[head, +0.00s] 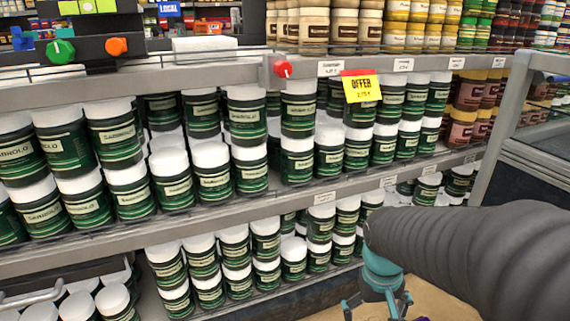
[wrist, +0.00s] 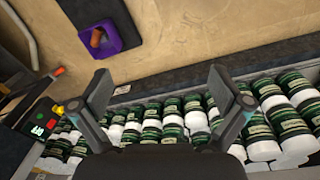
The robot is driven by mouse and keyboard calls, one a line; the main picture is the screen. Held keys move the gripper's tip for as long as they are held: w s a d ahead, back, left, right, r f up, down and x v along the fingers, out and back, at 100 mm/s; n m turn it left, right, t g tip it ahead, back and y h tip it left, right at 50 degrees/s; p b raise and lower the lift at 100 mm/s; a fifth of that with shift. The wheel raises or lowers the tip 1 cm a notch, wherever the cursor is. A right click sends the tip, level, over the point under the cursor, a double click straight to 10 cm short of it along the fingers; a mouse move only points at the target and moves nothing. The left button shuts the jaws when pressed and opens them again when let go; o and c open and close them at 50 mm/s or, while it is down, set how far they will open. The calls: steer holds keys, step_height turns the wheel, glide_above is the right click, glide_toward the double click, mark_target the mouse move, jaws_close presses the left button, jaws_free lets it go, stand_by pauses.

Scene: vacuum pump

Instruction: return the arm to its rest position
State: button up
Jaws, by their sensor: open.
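My arm reaches in from the right in the head view, its thick grey sleeve in front of the shelves. My gripper (head: 377,303) is low at the bottom right, below the sleeve, and its lower end is partly cut off. In the wrist view my gripper (wrist: 160,78) has its two dark fingers spread wide apart. Nothing is held between them. Beyond the fingers are the tan floor (wrist: 200,35) and the dark lower edge of the shelf unit.
Shelves of white-lidded green jars (head: 170,178) fill the head view. A red knob (head: 283,69), a green knob (head: 61,52) and an orange knob (head: 117,46) show there.

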steer(key=s+a+r+t+y+p, duration=0.1)
steer(key=s+r+t, duration=0.4)
steer(key=r, duration=0.9)
steer(key=s+a+p, duration=0.1)
steer(key=s+p, duration=0.1)
steer(key=shift+r+m+p, duration=0.2)
steer(key=shift+m+p, duration=0.1)
